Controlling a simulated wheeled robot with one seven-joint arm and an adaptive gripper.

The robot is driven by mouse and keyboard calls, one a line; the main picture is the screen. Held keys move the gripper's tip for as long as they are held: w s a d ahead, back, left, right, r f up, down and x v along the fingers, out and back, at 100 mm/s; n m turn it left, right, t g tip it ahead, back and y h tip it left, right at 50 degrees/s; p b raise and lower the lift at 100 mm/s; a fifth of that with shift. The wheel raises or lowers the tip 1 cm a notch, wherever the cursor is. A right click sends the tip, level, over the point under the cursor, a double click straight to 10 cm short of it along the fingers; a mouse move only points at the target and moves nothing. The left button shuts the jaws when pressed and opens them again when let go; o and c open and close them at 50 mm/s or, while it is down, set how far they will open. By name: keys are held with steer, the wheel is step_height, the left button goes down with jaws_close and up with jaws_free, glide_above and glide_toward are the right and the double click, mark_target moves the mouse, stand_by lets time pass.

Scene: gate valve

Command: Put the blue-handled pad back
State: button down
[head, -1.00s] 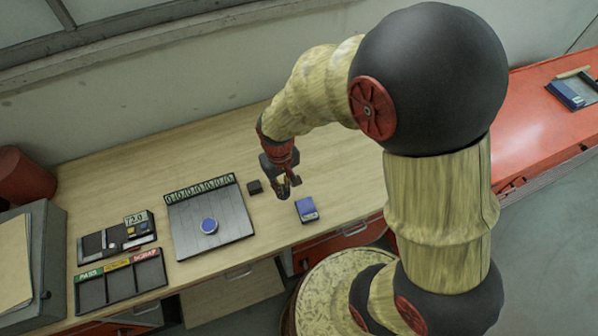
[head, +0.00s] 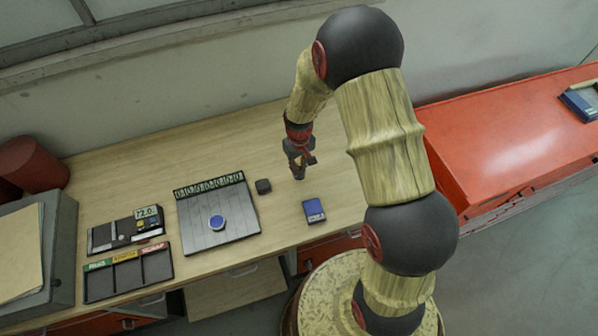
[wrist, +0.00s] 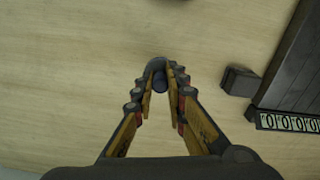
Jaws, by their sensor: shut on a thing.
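My gripper (head: 299,172) is over the bench, right of the small black block and behind the blue-and-white box. In the wrist view its fingers (wrist: 159,84) converge on a small dark-blue handle (wrist: 159,80) with a dark grey rounded edge just beyond it. This appears to be the blue-handled pad, mostly hidden by the fingers. I cannot tell whether it touches the bench. A round blue-topped piece (head: 217,222) sits on the grey slatted plate (head: 240,222) to the left.
A small black block (head: 263,186) stands beside the plate; it also shows in the wrist view (wrist: 238,80). A blue-and-white box (head: 314,210) lies near the front edge. A sorting tray (head: 128,275) and gauge case (head: 125,232) are at left. Bench behind is clear.

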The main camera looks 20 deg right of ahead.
steer(key=shift+f, duration=1.2)
steer(key=shift+s, duration=0.1)
steer(key=shift+f, duration=0.15)
steer(key=c, duration=1.8)
jaws_free()
